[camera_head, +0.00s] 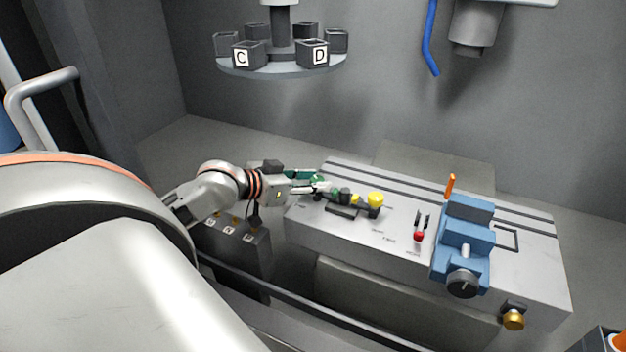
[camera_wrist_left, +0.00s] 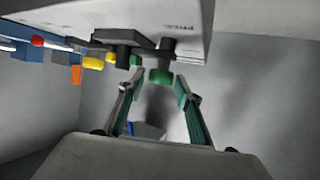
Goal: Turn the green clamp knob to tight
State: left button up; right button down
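The green clamp knob (camera_wrist_left: 160,76) shows in the left wrist view as a short green cylinder on a dark stem. In the head view it is largely hidden by my gripper, so I cannot pick it out surely. My left gripper (camera_head: 321,183) reaches in from the left at the left end of the grey bench. In the left wrist view the gripper (camera_wrist_left: 159,84) is open, its teal-padded fingers apart on either side of the knob near their tips. I cannot tell whether either finger touches it. My right gripper is in neither view.
A yellow knob (camera_head: 375,198) and dark fixture (camera_head: 341,211) stand close right of the gripper on the grey bench (camera_head: 330,237). Farther right are a red-tipped lever (camera_head: 419,236) and a blue vise (camera_head: 463,236). A carousel (camera_head: 282,66) with lettered cups hangs above.

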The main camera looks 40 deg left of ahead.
pick_arm(q)
jog(key=shift+s+r, duration=0.1)
dwell(0.3)
jog(key=v, duration=1.1)
jog(key=shift+s, duration=0.4)
jog(key=shift+r, duration=0.1)
jog(key=shift+o, duration=0.2)
